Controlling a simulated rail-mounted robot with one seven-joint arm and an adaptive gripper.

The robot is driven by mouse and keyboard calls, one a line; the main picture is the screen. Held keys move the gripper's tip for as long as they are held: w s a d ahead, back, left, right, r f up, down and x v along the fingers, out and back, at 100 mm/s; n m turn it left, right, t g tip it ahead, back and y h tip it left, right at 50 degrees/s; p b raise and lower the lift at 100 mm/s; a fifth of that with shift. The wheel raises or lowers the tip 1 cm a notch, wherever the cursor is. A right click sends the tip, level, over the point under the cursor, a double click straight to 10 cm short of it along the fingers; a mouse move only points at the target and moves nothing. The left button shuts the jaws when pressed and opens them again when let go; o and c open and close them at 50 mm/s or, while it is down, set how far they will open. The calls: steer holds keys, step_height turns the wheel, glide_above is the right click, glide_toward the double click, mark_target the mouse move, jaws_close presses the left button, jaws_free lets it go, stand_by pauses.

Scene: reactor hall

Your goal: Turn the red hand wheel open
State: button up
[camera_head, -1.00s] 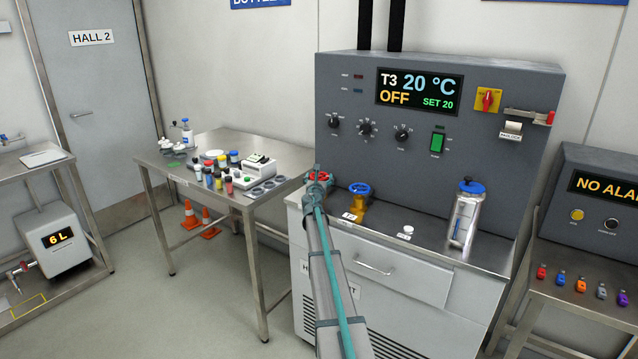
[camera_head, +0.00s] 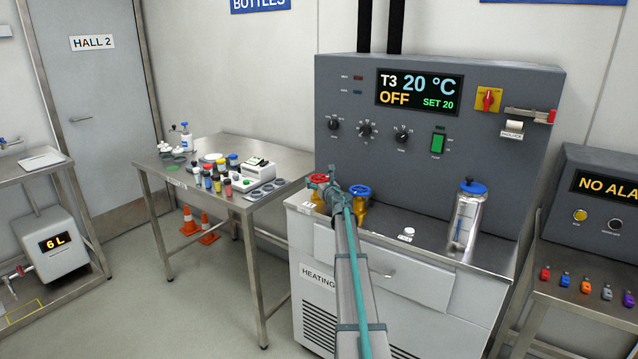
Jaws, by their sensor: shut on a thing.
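The red hand wheel (camera_head: 317,181) sits on a yellow valve body at the left front of the grey heating unit's steel top. My gripper (camera_head: 330,183) is at the right side of the wheel's rim, shut on it. My arm comes up from the bottom of the picture and hides part of the valve and wheel. The fingertips are small, and their exact hold on the rim is hard to see.
A blue hand wheel (camera_head: 360,191) on a yellow valve stands close to the right of my gripper. The control panel (camera_head: 430,150) rises behind. A bench (camera_head: 165,175) with bottles is at left.

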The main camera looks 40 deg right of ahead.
stand_by(0.4)
steer(key=o, duration=1)
steer(key=shift+v, duration=3.75)
steer(key=shift+r, duration=0.1)
